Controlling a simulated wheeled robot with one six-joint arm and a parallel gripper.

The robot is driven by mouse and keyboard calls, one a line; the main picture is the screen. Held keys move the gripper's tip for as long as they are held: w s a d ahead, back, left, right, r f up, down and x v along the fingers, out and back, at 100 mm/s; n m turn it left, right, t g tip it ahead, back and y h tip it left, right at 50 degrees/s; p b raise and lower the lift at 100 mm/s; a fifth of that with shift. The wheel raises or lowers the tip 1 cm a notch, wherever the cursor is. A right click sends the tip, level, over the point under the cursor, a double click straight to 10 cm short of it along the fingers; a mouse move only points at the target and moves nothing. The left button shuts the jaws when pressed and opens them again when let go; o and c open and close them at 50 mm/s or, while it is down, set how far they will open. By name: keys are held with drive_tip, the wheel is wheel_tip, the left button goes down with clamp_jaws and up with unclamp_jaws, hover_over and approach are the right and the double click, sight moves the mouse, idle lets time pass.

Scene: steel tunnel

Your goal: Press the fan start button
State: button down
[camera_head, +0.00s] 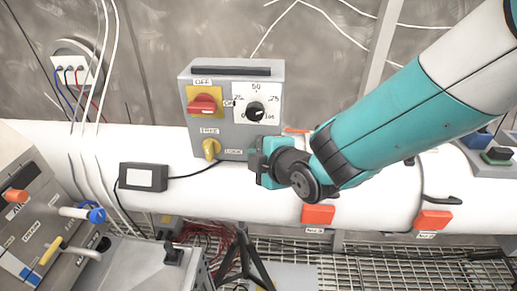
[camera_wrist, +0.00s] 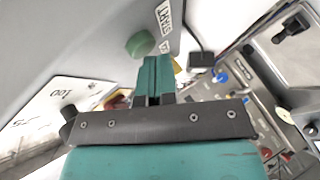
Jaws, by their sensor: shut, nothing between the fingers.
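A grey control box (camera_head: 222,125) stands on the white pipe in the head view, with a red switch, a black dial and a yellow lever on its front. The round green button (camera_wrist: 140,44) shows in the wrist view beside a label that reads START, on a grey panel. In the head view I cannot see this button; my arm covers the box's lower right corner. My gripper (camera_head: 262,163) is shut and empty at that corner. In the wrist view its fingertips (camera_wrist: 156,62) are just below and right of the button; I cannot tell whether they touch it.
The dial's white plate (camera_wrist: 55,105) lies at the lower left of the wrist view. The yellow lever (camera_head: 210,148) hangs left of my gripper. A small black box (camera_head: 144,177) sits on the pipe. A console (camera_head: 40,225) with coloured handles is at left.

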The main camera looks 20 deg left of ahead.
idle(0.3)
drive_tip(key=shift+s+d+b, duration=0.15)
drive_tip(key=shift+s+b, duration=0.2)
drive_tip(key=shift+s, duration=0.2)
drive_tip(key=s+b, duration=0.1)
drive_tip(key=s, duration=0.2)
drive_tip(key=s+d+b, duration=0.1)
drive_tip(key=s, duration=0.1)
drive_tip(key=shift+s+d, duration=0.2)
drive_tip(key=shift+s, duration=0.2)
idle(0.4)
drive_tip(key=s+d+r+m+g+h+b, duration=0.1)
drive_tip(key=s+d+m+g+h+b, duration=0.1)
drive_tip(key=d+m, duration=0.7)
drive_tip(key=s+d+r+m+g+h+b, duration=0.1)
drive_tip(key=d+m+g+h+b, duration=0.2)
drive_tip(key=d, duration=0.9)
drive_tip(key=s+d+m+g+h, duration=0.1)
drive_tip(key=s+d+m+g, duration=0.1)
drive_tip(key=s+d+m, duration=0.4)
drive_tip(key=s+d+r, duration=0.1)
drive_tip(key=s, duration=0.2)
drive_tip(key=shift+d+g, duration=0.3)
drive_tip(key=shift+g, duration=0.1)
